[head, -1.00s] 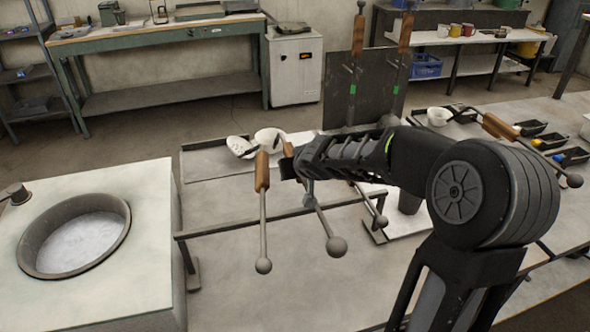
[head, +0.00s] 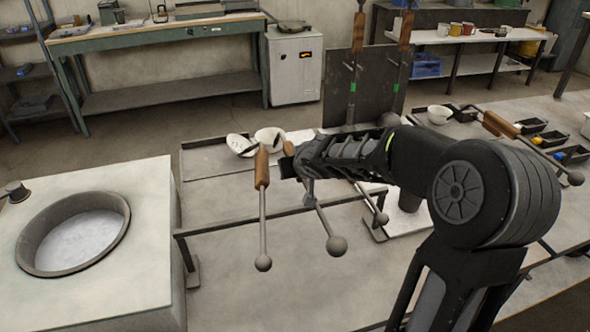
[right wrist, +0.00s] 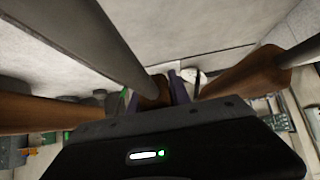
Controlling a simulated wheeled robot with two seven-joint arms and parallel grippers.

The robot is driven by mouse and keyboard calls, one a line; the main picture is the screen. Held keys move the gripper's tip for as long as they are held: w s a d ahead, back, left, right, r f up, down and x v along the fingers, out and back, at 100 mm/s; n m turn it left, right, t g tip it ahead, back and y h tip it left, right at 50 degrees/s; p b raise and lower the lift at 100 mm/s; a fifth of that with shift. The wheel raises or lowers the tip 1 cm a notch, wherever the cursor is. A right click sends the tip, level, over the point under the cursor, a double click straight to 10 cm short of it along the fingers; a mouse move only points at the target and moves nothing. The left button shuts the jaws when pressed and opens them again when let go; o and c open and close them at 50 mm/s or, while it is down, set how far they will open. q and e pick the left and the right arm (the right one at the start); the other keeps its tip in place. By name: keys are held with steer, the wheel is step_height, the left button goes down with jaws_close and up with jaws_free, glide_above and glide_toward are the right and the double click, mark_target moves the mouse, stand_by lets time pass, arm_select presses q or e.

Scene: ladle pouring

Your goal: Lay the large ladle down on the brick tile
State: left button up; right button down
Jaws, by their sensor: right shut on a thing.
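My right gripper (head: 297,166) is shut on the wooden grip (head: 288,150) of the large ladle. Its plain pale bowl (head: 268,137) is behind the grip, and its rod runs forward to a ball end (head: 337,245) over the rail. In the right wrist view, the grey rod (right wrist: 105,50) leads to the grip between the fingers. Beside it on the left lies a pale perforated ladle (head: 239,146) with its own wooden grip (head: 262,170). A pale slab (head: 404,229) lies right of the rail, partly hidden by my arm; I cannot tell whether it is the brick tile.
A dark rail (head: 235,228) runs under the ladle rods. Another rod's ball end (head: 381,220) is close on the right. A round basin (head: 75,232) is set in the left block. Another ladle (head: 500,125) lies far right.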

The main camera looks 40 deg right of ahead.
steer(key=c, duration=1.4)
jaws_free()
steer(key=shift+r, duration=0.2)
steer(key=shift+o, duration=1.4)
steer(key=shift+f, duration=0.1)
steer(key=shift+s+f, duration=0.1)
steer(key=shift+f, duration=0.05)
steer(key=shift+s+a+r, duration=0.1)
steer(key=shift+s+r, duration=0.15)
steer(key=shift+r, duration=0.2)
steer(key=v, duration=0.7)
steer(key=shift+w, duration=0.1)
steer(key=shift+r+p, duration=2.25)
steer(key=shift+r, duration=1.25)
